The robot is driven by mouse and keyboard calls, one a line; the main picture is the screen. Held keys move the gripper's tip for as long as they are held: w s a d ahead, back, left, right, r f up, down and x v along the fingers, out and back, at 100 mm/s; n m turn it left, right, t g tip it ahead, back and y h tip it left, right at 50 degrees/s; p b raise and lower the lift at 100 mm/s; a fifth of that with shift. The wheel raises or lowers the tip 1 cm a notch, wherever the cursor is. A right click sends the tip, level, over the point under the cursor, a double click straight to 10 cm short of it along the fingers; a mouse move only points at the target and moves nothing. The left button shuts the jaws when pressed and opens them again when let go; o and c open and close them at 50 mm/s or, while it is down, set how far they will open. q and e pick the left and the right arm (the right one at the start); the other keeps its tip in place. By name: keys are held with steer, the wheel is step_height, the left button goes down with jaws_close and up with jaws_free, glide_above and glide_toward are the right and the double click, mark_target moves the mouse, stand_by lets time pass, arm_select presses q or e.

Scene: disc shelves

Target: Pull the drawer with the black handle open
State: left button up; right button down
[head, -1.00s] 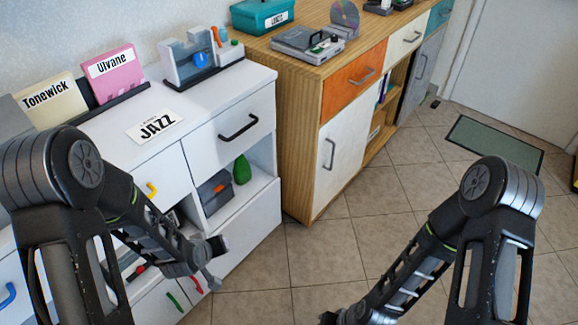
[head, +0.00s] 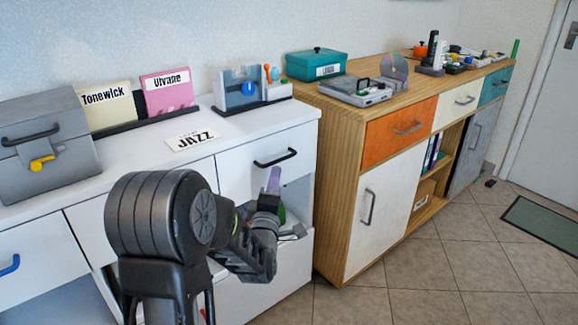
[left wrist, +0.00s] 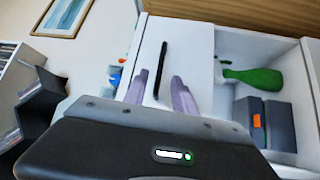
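The black handle (head: 275,158) is on the front of a shut white drawer (head: 240,170), at the top right of the white cabinet. My left gripper (head: 272,183) is just below the handle in the head view, with one purple-grey finger showing. In the left wrist view the two fingers of the left gripper (left wrist: 158,88) are apart, and the black handle (left wrist: 161,68) shows in line with the gap between them. It is not clear whether the handle is between the fingers in depth. Nothing is gripped. My right gripper is out of view.
An open compartment below the drawer holds a green bottle (left wrist: 252,77) and a dark box (left wrist: 266,122). A wooden cabinet (head: 333,180) stands to the right. A grey box (head: 45,145), a JAZZ card (head: 192,140) and a disc stand (head: 240,90) are on the white top.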

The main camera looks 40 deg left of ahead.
arm_select(q)
steer(key=shift+w, duration=0.1)
steer(key=f+x, duration=0.1)
steer(key=x, duration=0.6)
steer(key=shift+w+a+r+b, duration=0.2)
steer(key=shift+w+r+b, duration=0.1)
steer(key=shift+r+b, duration=0.15)
jaws_close()
stand_by(1.3)
